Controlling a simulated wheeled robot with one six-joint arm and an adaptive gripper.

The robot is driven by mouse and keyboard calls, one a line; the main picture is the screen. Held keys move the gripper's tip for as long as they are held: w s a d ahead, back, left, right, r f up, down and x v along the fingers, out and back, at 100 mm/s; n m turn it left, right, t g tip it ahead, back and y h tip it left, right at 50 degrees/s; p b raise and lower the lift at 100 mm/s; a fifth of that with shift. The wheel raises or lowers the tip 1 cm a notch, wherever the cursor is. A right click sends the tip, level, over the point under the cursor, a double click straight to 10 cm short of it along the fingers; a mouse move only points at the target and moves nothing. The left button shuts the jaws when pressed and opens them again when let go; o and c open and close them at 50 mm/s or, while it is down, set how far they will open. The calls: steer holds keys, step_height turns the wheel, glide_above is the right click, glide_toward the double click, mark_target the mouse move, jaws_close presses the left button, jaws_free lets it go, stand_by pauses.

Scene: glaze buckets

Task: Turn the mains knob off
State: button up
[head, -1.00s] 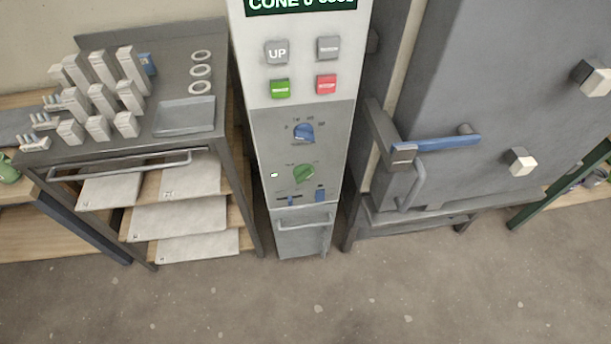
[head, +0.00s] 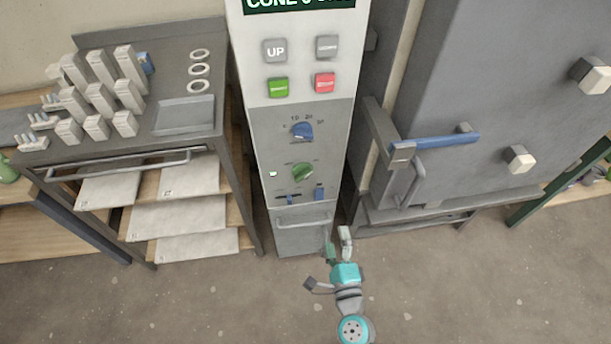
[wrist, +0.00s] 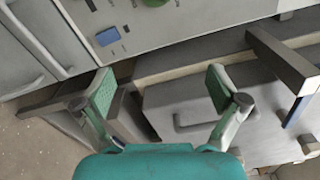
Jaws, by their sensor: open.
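The control panel (head: 258,140) is a tall grey and white column. A green knob (head: 303,171) sits on its lower half, with a small lamp (head: 273,174) to its left. A blue knob (head: 302,131) is above it. I cannot read which knob is labelled mains. My gripper (head: 338,243) is open and empty, in front of the panel's foot, below and right of the green knob and apart from it. In the wrist view its two green-padded fingers (wrist: 160,85) are spread. The green knob's edge (wrist: 155,2) shows at the top there, partly cut off.
The kiln (head: 500,90), with a blue-handled latch (head: 448,142) sticking out, stands close on the right. A metal rack (head: 190,140) stands on the left. The floor in front is clear.

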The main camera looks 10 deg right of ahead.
mark_target(305, 177)
steer(key=w+a+m, duration=0.1)
steer(key=w+m, duration=0.1)
steer(key=w, duration=0.5)
steer(key=w+a+m, duration=0.1)
steer(key=w+a, duration=0.1)
steer(key=w, duration=0.5)
steer(key=w+a+m, duration=0.2)
steer(key=w, duration=0.5)
steer(key=shift+r+m, duration=0.2)
steer(key=shift+m, duration=0.1)
steer(key=shift+s, duration=0.1)
steer(key=c, duration=1.1)
